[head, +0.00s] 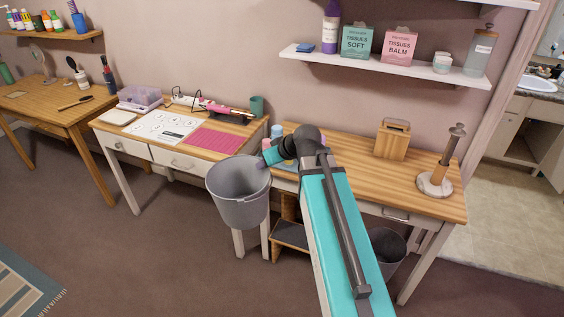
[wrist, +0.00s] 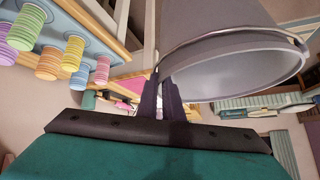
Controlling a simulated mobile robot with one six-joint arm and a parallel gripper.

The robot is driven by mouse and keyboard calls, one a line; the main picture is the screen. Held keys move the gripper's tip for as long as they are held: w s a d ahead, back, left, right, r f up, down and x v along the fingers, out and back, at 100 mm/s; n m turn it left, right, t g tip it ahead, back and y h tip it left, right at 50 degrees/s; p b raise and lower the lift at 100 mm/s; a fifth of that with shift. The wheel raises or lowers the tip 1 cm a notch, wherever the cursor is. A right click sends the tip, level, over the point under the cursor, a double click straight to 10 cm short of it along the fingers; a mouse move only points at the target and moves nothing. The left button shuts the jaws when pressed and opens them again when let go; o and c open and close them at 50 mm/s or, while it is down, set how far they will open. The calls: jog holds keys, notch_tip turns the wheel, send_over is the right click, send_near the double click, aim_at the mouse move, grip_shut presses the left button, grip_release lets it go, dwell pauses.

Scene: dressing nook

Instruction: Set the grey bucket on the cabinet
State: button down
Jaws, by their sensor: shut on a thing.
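The grey bucket (head: 238,205) hangs in the air in front of the wooden desks, its open top facing up. My gripper (head: 267,160) is shut on the right side of its rim. In the wrist view the bucket (wrist: 225,25) fills the upper right, and my gripper's dark fingers (wrist: 167,98) pinch the edge of its rim. A light-coloured cabinet (head: 525,130) stands under a sink through the doorway at right. I cannot tell whether this is the task's cabinet.
The middle desk (head: 222,157) holds a pink mat, papers and a purple box. Floor in front is clear.

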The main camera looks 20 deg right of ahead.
aim_at(250, 162)
jog(key=w+a+m, duration=0.1)
jog(key=w+a+m+h, duration=0.1)
jog(key=a, duration=0.1)
jog(key=shift+w+r+t, duration=0.15)
jog(key=shift+r+t, duration=0.25)
jog(key=shift+w+d+r+m+t+h, duration=0.2)
jog(key=shift+w+r+m+h, duration=0.15)
jog(key=shift+w+m+h, duration=0.15)
jog(key=shift+w+d+r+m+t+h, duration=0.15)
jog(key=shift+w+r+m+h, duration=0.2)
jog(key=shift+m+h, duration=0.25)
jog(key=shift+w+d+r+m+h, duration=0.4)
jog(key=shift+m+h, duration=0.1)
jog(key=shift+m, duration=0.2)
jog(key=shift+s, duration=0.15)
